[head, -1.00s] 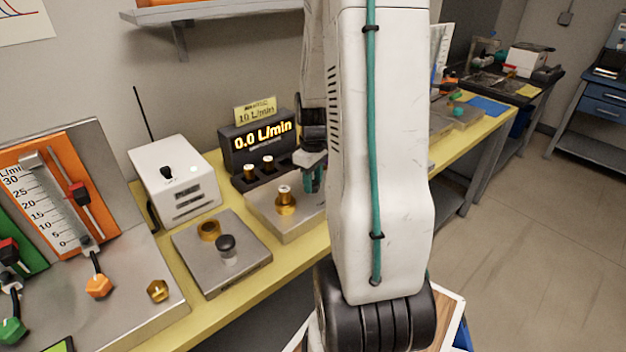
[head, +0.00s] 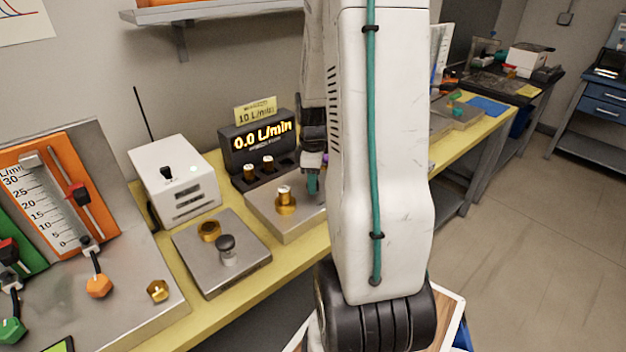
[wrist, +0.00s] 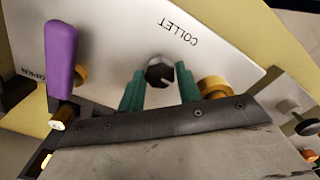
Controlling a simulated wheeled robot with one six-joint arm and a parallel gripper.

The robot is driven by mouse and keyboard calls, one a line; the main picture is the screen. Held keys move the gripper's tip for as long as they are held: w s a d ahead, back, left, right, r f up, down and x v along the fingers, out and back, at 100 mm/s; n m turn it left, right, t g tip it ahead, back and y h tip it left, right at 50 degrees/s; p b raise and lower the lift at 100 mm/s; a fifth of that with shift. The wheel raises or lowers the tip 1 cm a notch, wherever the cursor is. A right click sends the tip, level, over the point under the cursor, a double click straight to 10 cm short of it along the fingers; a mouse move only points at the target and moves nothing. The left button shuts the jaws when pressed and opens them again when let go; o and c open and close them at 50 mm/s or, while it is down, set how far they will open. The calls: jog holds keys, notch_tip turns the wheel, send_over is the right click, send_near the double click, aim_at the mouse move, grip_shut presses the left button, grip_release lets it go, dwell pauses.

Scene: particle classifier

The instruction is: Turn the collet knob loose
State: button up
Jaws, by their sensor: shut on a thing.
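The collet knob (wrist: 160,74) is a dark round knob on a pale metal plate, beside the printed word COLLET, in the wrist view. My gripper (wrist: 160,88) has its two teal fingers closed on either side of the knob, gripping it. In the head view, only part of my gripper (head: 312,182) shows, behind my arm at the right of the metal block. The knob is hidden by my arm in the head view.
A purple lever (wrist: 62,50) marked OPEN stands left of the knob in the wrist view, and a brass fitting (wrist: 212,88) sits close at right. The flow display (head: 262,140) reads 0.0 L/min. A white box (head: 178,180) stands farther left on the yellow bench.

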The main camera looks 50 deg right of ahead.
jog(key=o, duration=1)
jog(key=shift+r, duration=0.15)
notch_tip(320, 180, up, 8)
jog(key=shift+f, duration=0.2)
